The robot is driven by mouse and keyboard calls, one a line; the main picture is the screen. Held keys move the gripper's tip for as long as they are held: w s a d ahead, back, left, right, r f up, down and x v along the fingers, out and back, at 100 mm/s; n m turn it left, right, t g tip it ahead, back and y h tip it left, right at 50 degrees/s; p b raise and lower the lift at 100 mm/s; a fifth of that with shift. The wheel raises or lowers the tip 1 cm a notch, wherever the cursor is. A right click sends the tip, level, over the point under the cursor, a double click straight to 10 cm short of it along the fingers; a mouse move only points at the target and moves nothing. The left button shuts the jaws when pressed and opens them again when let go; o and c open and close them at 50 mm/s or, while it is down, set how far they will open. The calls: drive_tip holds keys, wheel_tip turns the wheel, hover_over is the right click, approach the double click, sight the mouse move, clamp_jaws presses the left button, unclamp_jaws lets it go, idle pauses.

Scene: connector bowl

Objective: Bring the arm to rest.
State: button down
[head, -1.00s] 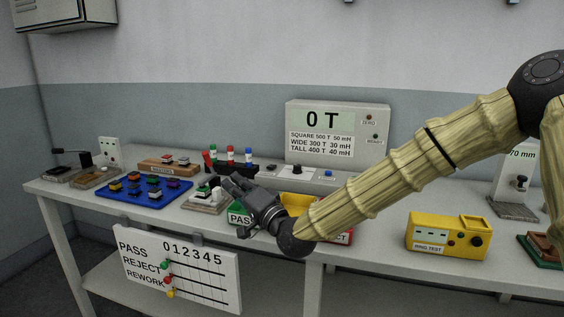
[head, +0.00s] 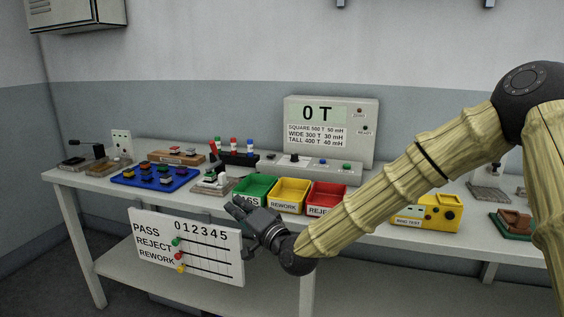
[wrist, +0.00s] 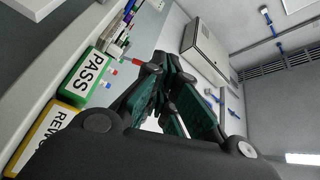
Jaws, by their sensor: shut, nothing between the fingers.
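My gripper (head: 243,207) is at the end of my arm, in front of the table's front edge. It is near the green PASS bin (head: 255,186) and above the tally board, pointing left. Its fingers are shut and empty. In the wrist view my gripper (wrist: 165,80) points toward the wall, and the green PASS bin (wrist: 83,82) shows at its left. My arm slants down from the upper right and partly covers the red REJECT bin (head: 325,197).
A white table (head: 400,228) carries a blue tray (head: 123,180) of parts, a yellow REWORK bin (head: 289,194), a grey display box (head: 331,130) and a yellow ring tester (head: 433,213). The PASS/REJECT/REWORK tally board (head: 205,265) hangs at the front edge.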

drive_tip(key=s+d+f+g+h, duration=0.2)
drive_tip(key=s+d+f, duration=0.35)
drive_tip(key=f, duration=0.75)
drive_tip(key=s+d+f+n+g+h, duration=0.15)
drive_tip(key=s+d+f+h, duration=0.35)
drive_tip(key=f, duration=0.8)
drive_tip(key=s+d+f+g, duration=0.3)
drive_tip(key=s+f, duration=0.3)
drive_tip(key=f, duration=0.7)
drive_tip(key=s+d+f+n+g+h, duration=0.1)
drive_tip(key=s+d+f+g+h, duration=0.1)
drive_tip(key=s+d+f, duration=0.6)
drive_tip(key=s+d+f+n+g+h, duration=0.1)
drive_tip(key=s+d+g+h, duration=0.15)
drive_tip(key=s+d, duration=0.65)
drive_tip(key=s+d+f+g+h, duration=0.25)
drive_tip(key=s+f, duration=0.25)
drive_tip(key=s, duration=0.8)
wheel_tip(320, 180, up, 16)
drive_tip(key=d+p, duration=0.1)
drive_tip(key=p, duration=1.4)
drive_tip(key=shift+s+d+f+y+p, duration=0.15)
drive_tip(key=shift+s+f+y+p, duration=0.05)
drive_tip(key=shift+s+y+p, duration=0.15)
